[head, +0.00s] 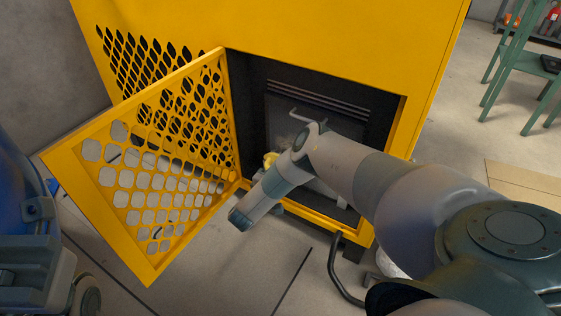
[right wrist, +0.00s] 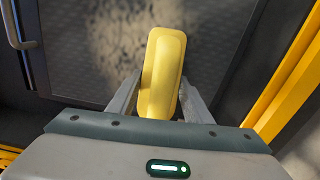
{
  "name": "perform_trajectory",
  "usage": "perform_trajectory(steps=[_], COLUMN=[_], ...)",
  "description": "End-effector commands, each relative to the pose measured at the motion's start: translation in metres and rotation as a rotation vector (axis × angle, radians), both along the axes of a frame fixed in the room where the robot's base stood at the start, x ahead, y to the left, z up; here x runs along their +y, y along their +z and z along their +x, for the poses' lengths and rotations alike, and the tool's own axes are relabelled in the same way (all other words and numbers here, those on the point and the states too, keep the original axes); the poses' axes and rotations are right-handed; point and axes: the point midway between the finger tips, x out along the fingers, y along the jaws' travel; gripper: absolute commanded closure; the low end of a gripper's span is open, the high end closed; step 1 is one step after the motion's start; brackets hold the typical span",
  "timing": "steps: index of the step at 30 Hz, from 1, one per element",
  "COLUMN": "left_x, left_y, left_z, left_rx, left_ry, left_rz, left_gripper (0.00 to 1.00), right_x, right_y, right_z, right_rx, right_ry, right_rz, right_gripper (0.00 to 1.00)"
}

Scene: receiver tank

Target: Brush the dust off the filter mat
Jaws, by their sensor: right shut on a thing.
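The filter mat is a dark grey textured panel in the cabinet opening, in the head view (head: 340,122) and close up in the right wrist view (right wrist: 222,62). A pale, blotchy patch of dust (right wrist: 120,40) shows on it, left of and behind the brush. My right gripper (right wrist: 160,98) is shut on a yellow-handled brush (right wrist: 164,62), held in front of the mat. The bristles are hidden, so I cannot tell whether they touch it. In the head view only a bit of yellow (head: 270,159) shows beside my wrist. My left gripper is not in view.
A yellow mesh door (head: 160,185) stands open at left of the opening of the yellow cabinet (head: 300,25). A metal handle (head: 305,121) is at the mat's upper left. A blue tank (head: 18,205) stands at far left.

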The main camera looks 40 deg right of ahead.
Motion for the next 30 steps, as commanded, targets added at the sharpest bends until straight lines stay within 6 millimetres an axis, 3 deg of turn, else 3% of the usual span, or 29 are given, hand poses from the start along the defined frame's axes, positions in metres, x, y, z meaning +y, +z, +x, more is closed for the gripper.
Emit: perform_trajectory(steps=[4, 20, 30], left_x=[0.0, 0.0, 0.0], left_y=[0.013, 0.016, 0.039], left_z=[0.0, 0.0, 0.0], left_rx=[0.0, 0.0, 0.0], left_ry=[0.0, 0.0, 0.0], left_rz=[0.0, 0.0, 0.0], left_gripper=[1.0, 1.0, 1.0], right_x=[-0.006, -0.011, -0.019], right_y=[0.004, 0.002, 0.005], right_z=[-0.009, -0.015, -0.035], right_rx=[-0.001, -0.002, -0.001], right_ry=[-0.002, -0.006, -0.006], right_rz=[-0.003, -0.005, -0.008], right_gripper=[0.72, 0.72, 0.72])
